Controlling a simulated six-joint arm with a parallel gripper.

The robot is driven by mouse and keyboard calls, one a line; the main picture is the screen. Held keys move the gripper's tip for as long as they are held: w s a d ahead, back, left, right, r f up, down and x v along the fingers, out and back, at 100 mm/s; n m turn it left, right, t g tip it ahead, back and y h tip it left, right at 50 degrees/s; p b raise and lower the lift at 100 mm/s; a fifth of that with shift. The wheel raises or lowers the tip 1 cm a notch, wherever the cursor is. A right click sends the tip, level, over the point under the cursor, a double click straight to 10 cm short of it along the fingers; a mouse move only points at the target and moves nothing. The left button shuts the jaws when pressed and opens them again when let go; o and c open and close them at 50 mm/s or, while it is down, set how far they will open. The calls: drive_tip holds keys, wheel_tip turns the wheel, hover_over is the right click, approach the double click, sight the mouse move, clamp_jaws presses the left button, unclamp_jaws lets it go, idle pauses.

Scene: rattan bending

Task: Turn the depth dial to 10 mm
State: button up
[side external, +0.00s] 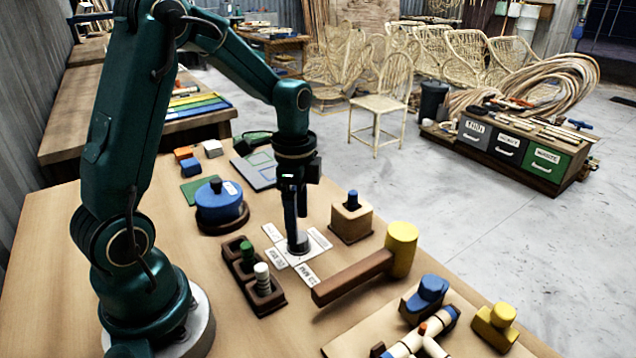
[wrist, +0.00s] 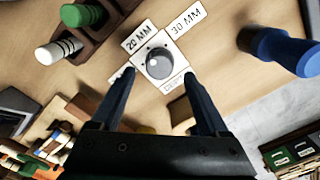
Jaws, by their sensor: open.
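The depth dial (wrist: 160,62) is a round grey knob on a white plate. In the side view the dial (side external: 299,244) stands on the table, with white label cards around it. In the wrist view a 20 MM card (wrist: 139,36) and a 30 MM card (wrist: 187,20) are readable. Two other cards are partly hidden by the fingers. A small pale mark shows on the knob, but I cannot tell which value it points to. My gripper (wrist: 158,74) is open, its fingers on either side of the dial. In the side view my gripper (side external: 296,222) points down directly over the dial.
A dark rack (side external: 240,262) with green and white pegs stands left of the dial. A mallet (side external: 365,270) lies to its right front. A wooden block with a blue peg (side external: 352,215) stands behind right, and a blue round pot (side external: 220,203) behind left.

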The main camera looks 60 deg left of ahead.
sight(299, 231)
drive_tip(key=shift+f, duration=1.75)
clamp_jaws()
drive_tip(key=shift+n, duration=0.3)
drive_tip(key=n, duration=0.5)
drive_tip(key=shift+n, duration=0.3)
drive_tip(key=n, duration=0.5)
drive_tip(key=shift+r+n, duration=0.1)
drive_tip(key=shift+n, duration=0.2)
